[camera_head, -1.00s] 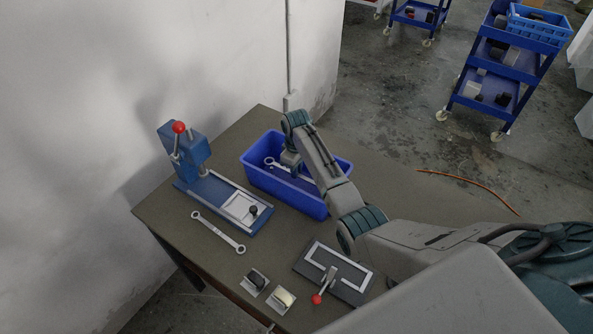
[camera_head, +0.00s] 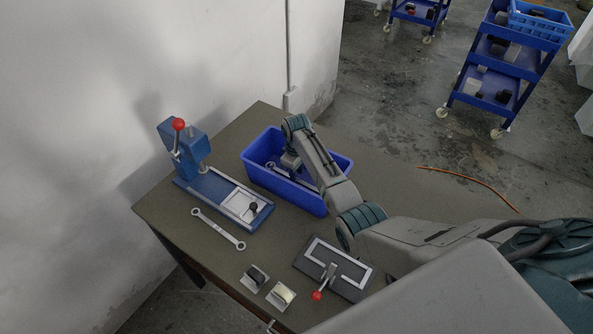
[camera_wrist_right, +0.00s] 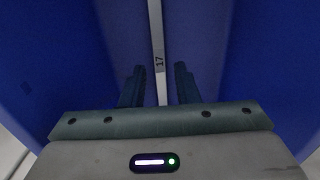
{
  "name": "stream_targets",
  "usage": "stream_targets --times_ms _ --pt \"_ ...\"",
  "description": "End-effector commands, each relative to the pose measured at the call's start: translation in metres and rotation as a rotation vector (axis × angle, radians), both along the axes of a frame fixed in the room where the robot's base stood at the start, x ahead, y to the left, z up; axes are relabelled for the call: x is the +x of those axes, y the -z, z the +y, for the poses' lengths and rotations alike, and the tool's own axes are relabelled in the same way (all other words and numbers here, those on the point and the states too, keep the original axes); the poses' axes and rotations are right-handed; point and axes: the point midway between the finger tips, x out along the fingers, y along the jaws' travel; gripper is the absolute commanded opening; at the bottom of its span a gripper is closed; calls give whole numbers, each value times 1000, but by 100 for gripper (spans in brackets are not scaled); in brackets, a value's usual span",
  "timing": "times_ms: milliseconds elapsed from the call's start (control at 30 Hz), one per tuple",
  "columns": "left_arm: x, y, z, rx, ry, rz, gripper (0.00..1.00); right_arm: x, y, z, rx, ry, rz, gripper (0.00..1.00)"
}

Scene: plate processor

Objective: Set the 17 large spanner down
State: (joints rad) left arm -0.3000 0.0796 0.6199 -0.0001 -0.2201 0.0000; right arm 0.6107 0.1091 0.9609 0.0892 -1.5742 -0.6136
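The 17 large spanner (camera_wrist_right: 158,62), marked "17", lies between the fingers of my right gripper (camera_wrist_right: 160,72) in the right wrist view. Gaps show on both sides of its grey shank, so the fingers look open around it. In the head view the spanner's ring end (camera_head: 270,165) shows inside the blue bin (camera_head: 332,160), low down. My right gripper (camera_head: 291,164) reaches down into the bin from above; its fingertips are hard to make out there. My left gripper is not in view.
A second spanner (camera_head: 218,229) lies on the table (camera_head: 165,205) left of the bin. A blue press (camera_head: 185,150) with a red knob stands behind it. A dark fixture plate (camera_head: 350,285) and two small blocks (camera_head: 254,278) are in front. Blue trolleys (camera_head: 490,80) stand beyond.

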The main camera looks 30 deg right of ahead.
Motion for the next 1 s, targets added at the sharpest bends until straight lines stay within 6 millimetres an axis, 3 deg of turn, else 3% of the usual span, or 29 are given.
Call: stream_targets --times_ms 300,500,1000 --pt "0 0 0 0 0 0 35 0 -1 0 0 0 0 35" --pt "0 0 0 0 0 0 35 1 -19 0 -1 0 -4 35" --pt "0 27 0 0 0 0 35 1 -118 0 0 1 -4 35"
